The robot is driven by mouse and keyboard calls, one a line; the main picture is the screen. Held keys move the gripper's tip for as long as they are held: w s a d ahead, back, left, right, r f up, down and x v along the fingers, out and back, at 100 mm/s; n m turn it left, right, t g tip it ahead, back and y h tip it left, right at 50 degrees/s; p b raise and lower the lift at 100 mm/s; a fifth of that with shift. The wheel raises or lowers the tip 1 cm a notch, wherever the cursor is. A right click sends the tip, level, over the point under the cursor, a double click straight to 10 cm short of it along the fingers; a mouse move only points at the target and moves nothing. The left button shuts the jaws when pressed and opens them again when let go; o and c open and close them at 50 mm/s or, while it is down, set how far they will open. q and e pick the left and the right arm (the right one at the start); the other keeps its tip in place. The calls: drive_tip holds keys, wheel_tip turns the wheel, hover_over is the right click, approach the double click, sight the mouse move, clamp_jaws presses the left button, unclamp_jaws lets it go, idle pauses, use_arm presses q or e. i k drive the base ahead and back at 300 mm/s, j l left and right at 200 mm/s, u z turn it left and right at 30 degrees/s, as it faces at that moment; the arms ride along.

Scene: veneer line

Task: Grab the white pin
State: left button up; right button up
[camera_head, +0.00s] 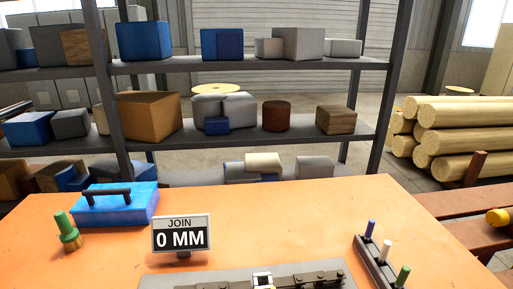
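The white pin (385,249) stands upright in the dark pin rack (375,262) at the right of the orange table. It sits between a blue pin (370,229) farther back and a green pin (403,275) nearer the front. The lower part of each pin is hidden in the rack. Neither of my grippers shows in the head view.
The orange table (300,215) holds a blue box with a dark handle (115,205), a green-topped peg (65,230), a "JOIN 0 MM" sign (181,236) and a grey fixture (215,281) at the front. Loaded shelves (250,141) stand behind. Logs (460,130) lie stacked right.

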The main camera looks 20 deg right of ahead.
sight(387, 244)
drive_tip(key=z, duration=1.9)
